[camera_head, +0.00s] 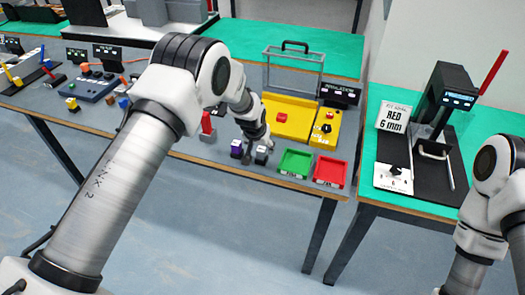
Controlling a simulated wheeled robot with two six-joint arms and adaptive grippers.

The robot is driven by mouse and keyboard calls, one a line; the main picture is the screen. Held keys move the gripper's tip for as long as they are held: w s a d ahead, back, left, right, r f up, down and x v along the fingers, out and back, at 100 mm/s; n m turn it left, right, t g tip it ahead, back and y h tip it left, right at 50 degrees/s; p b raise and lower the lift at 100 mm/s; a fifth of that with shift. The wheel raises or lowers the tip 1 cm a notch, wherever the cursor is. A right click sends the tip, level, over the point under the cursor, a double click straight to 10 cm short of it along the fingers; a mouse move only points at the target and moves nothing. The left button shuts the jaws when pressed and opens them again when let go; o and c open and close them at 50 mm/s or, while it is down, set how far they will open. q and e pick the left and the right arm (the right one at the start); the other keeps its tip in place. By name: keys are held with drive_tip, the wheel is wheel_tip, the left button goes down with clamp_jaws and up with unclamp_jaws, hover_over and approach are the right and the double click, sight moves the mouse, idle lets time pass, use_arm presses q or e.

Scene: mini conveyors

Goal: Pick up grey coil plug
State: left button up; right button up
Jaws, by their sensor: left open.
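A small dark grey block with a light top, apparently the grey coil plug (261,157), stands near the front edge of the grey table. A purple block (236,150) with a dark top stands just to its left. My left gripper (258,150) points down at the grey plug, with its fingers open close around or just above it. Whether they touch it is too small to tell. My right arm shows at the right edge, but its gripper is out of the picture.
A green tray (295,163) and a red tray (330,171) lie right of the plugs. A yellow station (290,119) with a clear guard stands behind. A red upright piece (206,122) is close to my left arm. Another table (427,215) holds a black press.

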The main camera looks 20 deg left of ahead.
use_arm(q)
drive_tip(key=shift+x, duration=1.15)
drive_tip(key=shift+a+f, duration=0.1)
drive_tip(key=shift+f, duration=0.1)
drive_tip(key=shift+r, duration=0.1)
clamp_jaws()
